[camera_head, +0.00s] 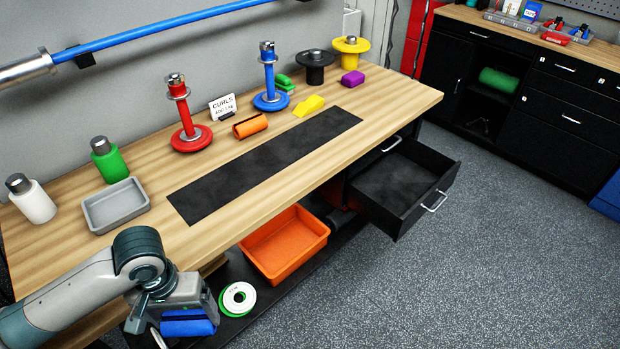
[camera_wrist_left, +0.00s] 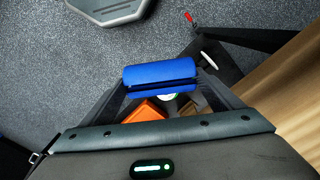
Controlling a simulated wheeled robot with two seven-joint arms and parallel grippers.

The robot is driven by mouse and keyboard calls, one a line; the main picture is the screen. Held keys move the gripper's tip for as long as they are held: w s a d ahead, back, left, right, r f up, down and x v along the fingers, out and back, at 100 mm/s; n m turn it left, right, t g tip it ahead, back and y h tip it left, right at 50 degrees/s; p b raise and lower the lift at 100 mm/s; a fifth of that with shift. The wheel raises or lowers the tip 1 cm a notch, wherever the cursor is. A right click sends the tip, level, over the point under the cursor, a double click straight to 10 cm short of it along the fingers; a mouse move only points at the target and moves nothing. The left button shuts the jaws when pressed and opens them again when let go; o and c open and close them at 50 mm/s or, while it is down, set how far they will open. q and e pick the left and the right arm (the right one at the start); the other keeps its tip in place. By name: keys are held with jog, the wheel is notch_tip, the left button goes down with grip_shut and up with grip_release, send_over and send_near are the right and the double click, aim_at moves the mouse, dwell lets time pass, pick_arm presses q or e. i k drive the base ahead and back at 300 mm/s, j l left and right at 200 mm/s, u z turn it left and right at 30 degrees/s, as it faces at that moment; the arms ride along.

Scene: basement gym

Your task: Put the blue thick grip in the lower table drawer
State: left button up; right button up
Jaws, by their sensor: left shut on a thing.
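The blue thick grip (camera_head: 188,324) is a short blue cylinder with a slit along it. My left gripper (camera_head: 187,312) is shut on it, in front of the table's front edge at the lower left. In the left wrist view the blue grip (camera_wrist_left: 160,75) lies crosswise between the fingers. The lower table drawer (camera_head: 397,190) is pulled open under the right end of the wooden table, and its dark inside looks empty. The blue grip is well to the left of the drawer. My right gripper is not in view.
An orange bin (camera_head: 285,245) and a white-and-green roll (camera_head: 238,299) sit on the low shelf under the table. Bottles, a grey tray (camera_head: 116,206), coloured grips and weight stands fill the tabletop. The floor (camera_head: 450,280) in front of the drawer is clear.

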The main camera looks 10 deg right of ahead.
aim_at(397, 208)
jog(key=i+l, duration=0.15)
jog(key=l, duration=0.25)
jog(key=i+l, duration=0.15)
jog(key=l, duration=0.2)
jog(key=i+l, duration=0.15)
jog(key=l, duration=0.25)
jog(key=i+l, duration=0.15)
jog(key=l, duration=0.25)
jog(key=i+l, duration=0.15)
jog(key=l, duration=0.2)
jog(key=i+l, duration=0.15)
jog(key=l, duration=0.25)
jog(key=i+l, duration=0.15)
jog(key=l, duration=0.25)
jog(key=i+l, duration=0.15)
jog(key=l, duration=0.2)
